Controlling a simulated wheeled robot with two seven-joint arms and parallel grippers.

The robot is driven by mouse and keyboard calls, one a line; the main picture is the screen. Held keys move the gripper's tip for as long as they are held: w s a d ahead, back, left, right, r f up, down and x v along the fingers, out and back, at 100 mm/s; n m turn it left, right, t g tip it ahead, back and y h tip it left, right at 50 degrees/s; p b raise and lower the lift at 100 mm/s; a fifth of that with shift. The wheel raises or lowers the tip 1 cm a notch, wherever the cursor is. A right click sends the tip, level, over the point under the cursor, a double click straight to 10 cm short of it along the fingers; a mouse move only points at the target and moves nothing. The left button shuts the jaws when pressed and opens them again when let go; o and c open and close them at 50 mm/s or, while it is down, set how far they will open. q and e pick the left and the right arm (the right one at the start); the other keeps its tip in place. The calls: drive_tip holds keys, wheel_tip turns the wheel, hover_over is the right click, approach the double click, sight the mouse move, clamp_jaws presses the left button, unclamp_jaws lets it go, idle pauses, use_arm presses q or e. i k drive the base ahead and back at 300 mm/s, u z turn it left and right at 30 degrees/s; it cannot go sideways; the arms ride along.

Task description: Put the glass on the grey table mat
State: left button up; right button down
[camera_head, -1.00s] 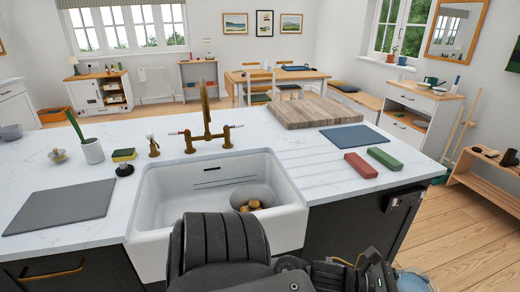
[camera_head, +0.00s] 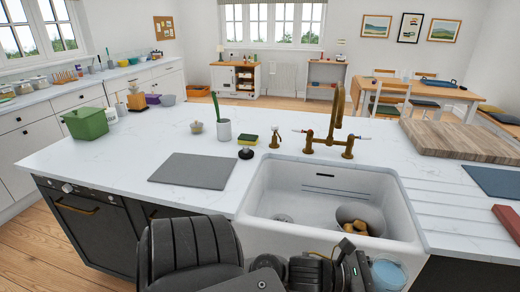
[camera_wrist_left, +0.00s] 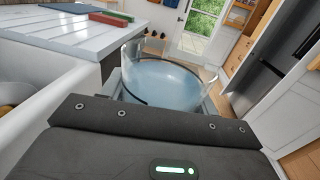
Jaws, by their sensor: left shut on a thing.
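The grey table mat (camera_head: 195,170) lies flat and empty on the white counter, left of the sink in the head view. The glass (camera_head: 388,275) is a wide, clear, bluish vessel at the bottom edge of the head view, in front of the sink. My left gripper (camera_head: 366,272) is shut on it. In the left wrist view the glass (camera_wrist_left: 165,82) sits between my jaws, apart from the counter; its lower part is hidden. My right gripper is not in view.
The sink (camera_head: 325,205) holds a grey bowl. A green box (camera_head: 86,123) is at the left. A blue mat (camera_head: 495,181) and wooden board lie at the right.

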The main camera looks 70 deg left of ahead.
sight(204, 170)
drive_tip(key=u, duration=1.5)
